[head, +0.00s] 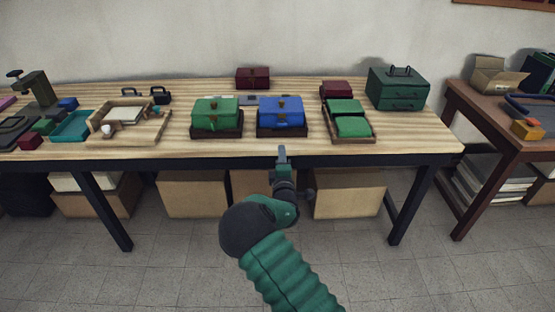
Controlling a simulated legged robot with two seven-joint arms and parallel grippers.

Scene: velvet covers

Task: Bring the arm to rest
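My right arm comes up from the bottom of the head view, green and ribbed with a dark joint. My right gripper (282,155) points up at the table's front edge, below the blue box, and looks empty. It is seen edge-on, so I cannot tell whether its fingers are apart or together. My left gripper is not in the picture. A green velvet-covered box (215,111) and a blue velvet-covered box (281,112) sit on dark bases side by side on the wooden table (290,145).
A wooden tray (331,130) holds green covered pieces right of the blue box. A dark red box (252,76) stands at the back, a dark green drawer chest (398,88) at the right end. Cardboard boxes (348,195) stand under the table. A brown side table (490,115) is at right.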

